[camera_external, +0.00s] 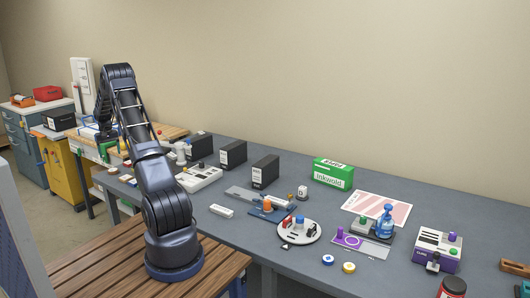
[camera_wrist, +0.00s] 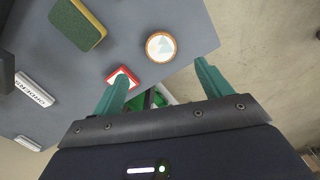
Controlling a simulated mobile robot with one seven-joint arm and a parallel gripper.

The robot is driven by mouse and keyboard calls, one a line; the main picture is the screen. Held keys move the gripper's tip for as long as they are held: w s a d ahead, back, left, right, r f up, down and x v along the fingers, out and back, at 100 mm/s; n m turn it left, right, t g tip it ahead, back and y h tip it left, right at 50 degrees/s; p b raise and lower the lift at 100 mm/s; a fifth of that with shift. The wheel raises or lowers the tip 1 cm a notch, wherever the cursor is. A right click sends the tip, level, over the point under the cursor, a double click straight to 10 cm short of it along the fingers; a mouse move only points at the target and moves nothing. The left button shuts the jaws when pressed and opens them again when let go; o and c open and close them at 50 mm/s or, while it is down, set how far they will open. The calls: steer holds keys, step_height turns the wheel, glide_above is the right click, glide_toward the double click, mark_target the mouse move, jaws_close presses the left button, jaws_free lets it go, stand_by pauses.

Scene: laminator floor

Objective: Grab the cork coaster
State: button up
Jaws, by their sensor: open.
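A round disc with a tan, cork-like rim and a pale top with a faint teal pattern, which looks like the cork coaster (camera_wrist: 160,47), lies on the grey table near its edge in the wrist view. My gripper (camera_wrist: 161,72) is open, with two teal fingers spread apart. The disc lies ahead of the gap between the fingertips and apart from both. Nothing is held. In the external view my arm reaches to the far left end of the table, and I cannot make out the coaster there.
A red-and-white square piece (camera_wrist: 122,75) lies by the left fingertip. A green and yellow sponge-like block (camera_wrist: 78,25) and a white labelled block (camera_wrist: 33,90) lie further left. The table edge is just right of the disc, with floor (camera_wrist: 265,50) beyond. Black boxes (camera_external: 265,172) stand along the table.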

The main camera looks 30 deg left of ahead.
mark_target(113, 170)
step_height(113, 170, down, 10)
steer(key=shift+a+r, duration=0.1)
steer(key=shift+r, duration=0.05)
steer(key=c, duration=1.1)
